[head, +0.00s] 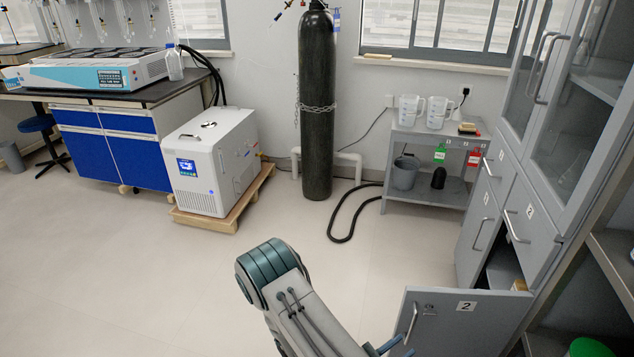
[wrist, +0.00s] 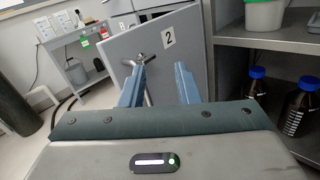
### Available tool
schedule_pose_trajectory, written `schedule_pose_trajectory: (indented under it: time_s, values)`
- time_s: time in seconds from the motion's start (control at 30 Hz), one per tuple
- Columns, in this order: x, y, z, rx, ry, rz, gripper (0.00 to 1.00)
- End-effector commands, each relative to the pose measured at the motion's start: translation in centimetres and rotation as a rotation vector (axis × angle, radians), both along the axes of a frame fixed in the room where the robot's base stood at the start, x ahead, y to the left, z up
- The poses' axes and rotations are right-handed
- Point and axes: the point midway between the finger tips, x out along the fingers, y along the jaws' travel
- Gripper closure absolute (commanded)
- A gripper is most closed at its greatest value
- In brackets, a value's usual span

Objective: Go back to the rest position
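My gripper (wrist: 160,70) is open in the wrist view, with its two blue fingers apart and nothing held between them. Part of it shows at the bottom edge of the head view (head: 386,346), beside the open grey cabinet door (head: 465,325) labelled 2. The door's metal handle (head: 411,324) is close to the fingers. In the wrist view the handle (wrist: 149,98) appears near the left finger; I cannot tell whether they touch. My arm reaches forward and down to the right, and the rest of the gripper is cut off.
Grey cabinets and open shelves (head: 612,245) stand close on the right. Brown bottles with blue caps (wrist: 297,112) are on a shelf there. A grey cart (head: 425,190), a black gas cylinder (head: 316,110) and a white chiller (head: 210,165) stand farther back. The left floor (head: 120,285) is clear.

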Motion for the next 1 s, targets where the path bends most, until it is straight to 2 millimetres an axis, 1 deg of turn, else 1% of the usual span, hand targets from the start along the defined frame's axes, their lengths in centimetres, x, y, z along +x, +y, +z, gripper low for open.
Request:
schedule_pose_trajectory:
  time_s: [0.03, 0.1, 0.27, 0.4, 0.7, 1.0]
  values:
    - [0.0, -0.3, 2.2, 0.025, -0.033, -0.065, 0.71]
    - [-0.3, -0.8, 4.3, 0.058, -0.069, -0.153, 0.71]
    - [-1.3, -1.8, 8.8, 0.145, -0.145, -0.351, 0.71]
    - [-2.6, -2.5, 12.3, 0.235, -0.208, -0.516, 0.71]
    - [-5.7, -2.7, 18.7, 0.485, -0.335, -0.842, 0.71]
    - [-8.1, -1.4, 24.2, 0.801, -0.467, -1.105, 0.71]
